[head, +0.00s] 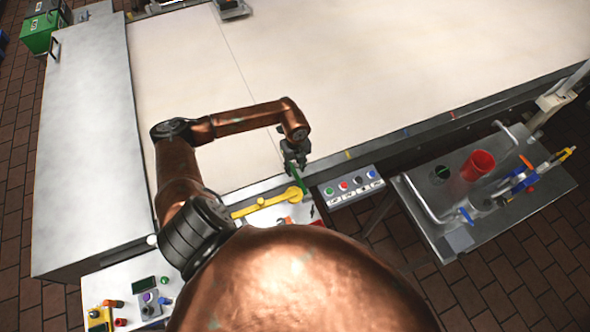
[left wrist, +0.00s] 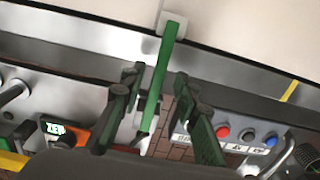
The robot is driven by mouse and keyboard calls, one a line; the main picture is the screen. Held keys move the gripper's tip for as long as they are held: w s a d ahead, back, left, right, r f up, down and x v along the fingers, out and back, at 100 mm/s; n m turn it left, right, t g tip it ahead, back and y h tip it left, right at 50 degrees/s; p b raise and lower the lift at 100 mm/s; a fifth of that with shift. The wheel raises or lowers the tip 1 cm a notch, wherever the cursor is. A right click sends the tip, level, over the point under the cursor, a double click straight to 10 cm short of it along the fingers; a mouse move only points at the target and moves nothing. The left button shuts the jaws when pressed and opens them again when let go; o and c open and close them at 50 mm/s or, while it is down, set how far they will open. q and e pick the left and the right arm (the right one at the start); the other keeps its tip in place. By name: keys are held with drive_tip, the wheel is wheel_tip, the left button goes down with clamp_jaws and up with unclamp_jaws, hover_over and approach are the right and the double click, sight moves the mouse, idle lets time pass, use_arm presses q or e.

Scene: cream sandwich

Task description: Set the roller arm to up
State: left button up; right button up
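My left gripper (head: 296,166) is above the front edge of the large pale work surface in the head view. In the left wrist view its two dark fingers (left wrist: 158,76) are apart, with a green bar (left wrist: 157,85) between them. The bar runs from a pale mount (left wrist: 172,22) at the top down between the fingers, with a gap visible on each side. It looks like the roller arm, but I cannot be sure. In the head view the green bar (head: 305,187) shows just below the gripper, partly hidden. My right gripper is not in view.
A yellow lever (head: 262,204) lies left of the gripper. A button panel (head: 352,187) is on its right. A metal side table (head: 520,195) holds a red cup (head: 478,165) and tools. The pale surface (head: 400,60) is largely clear.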

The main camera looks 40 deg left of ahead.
use_arm(q)
drive_tip(key=shift+f, duration=1.35)
drive_tip(key=c, duration=0.7)
clamp_jaws()
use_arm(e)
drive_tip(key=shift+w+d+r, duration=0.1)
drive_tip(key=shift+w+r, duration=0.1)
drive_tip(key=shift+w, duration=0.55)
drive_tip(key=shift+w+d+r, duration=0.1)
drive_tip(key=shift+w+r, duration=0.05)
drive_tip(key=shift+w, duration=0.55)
